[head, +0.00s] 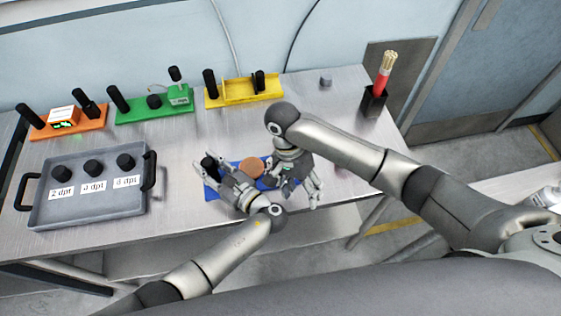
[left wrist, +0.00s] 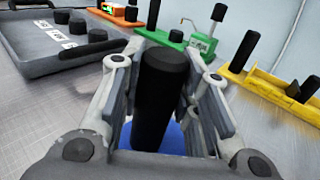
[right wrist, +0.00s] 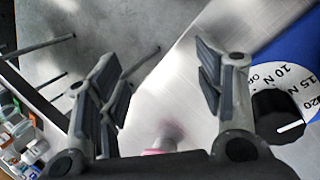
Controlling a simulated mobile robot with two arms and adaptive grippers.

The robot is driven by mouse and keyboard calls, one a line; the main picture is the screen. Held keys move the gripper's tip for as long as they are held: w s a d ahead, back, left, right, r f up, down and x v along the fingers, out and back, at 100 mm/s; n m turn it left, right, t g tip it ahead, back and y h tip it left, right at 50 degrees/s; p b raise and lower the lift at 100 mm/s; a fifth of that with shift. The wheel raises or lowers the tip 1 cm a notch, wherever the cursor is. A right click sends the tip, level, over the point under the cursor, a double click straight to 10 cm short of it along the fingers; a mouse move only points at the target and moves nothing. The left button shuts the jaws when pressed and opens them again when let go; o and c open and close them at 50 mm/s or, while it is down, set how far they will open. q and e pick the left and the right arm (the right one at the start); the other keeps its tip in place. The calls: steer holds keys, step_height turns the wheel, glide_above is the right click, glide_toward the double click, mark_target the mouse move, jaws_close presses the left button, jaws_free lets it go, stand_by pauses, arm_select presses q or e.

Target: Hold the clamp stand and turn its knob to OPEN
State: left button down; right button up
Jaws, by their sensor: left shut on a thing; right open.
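The clamp stand has a blue base (head: 212,192) near the table's front edge, with a black post (head: 209,163) at its left and a copper-coloured disc (head: 251,167) on it. My left gripper (left wrist: 168,95) is shut on the black post, which stands between its fingers. In the right wrist view, the black knob (right wrist: 277,117) with a white pointer line sits on a white dial (right wrist: 297,85) marked with N values and a partly hidden label starting "OP". My right gripper (right wrist: 163,95) is open and empty beside the knob, over bare table and the table edge.
A grey tray (head: 52,216) with black knobs and dpt labels stands left. Orange (head: 78,133), green (head: 135,116) and yellow (head: 236,102) modules line the back. A black holder (head: 374,102) with a red bundle stands at the right. A blurred pink patch shows near my right gripper.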

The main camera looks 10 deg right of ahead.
steer(key=w+a+r+m+t, duration=0.1)
steer(key=w+r, duration=0.1)
steer(key=w, duration=0.2)
steer(key=w+a+r+t+y, duration=0.1)
steer(key=w+r, duration=0.2)
steer(key=w+a+r+m+t+y, duration=0.1)
steer(key=w+r+t, duration=0.1)
steer(key=w, duration=0.2)
steer(key=shift+w+a+r+m, duration=0.3)
steer(key=shift+a, duration=0.05)
steer(key=shift+s+d+f, duration=0.1)
steer(key=shift+s+f, duration=0.05)
steer(key=shift+f, duration=0.45)
step_height(320, 180, down, 10)
steer(key=shift+d+r, duration=0.1)
steer(key=shift+d, duration=0.05)
steer(key=c, duration=1)
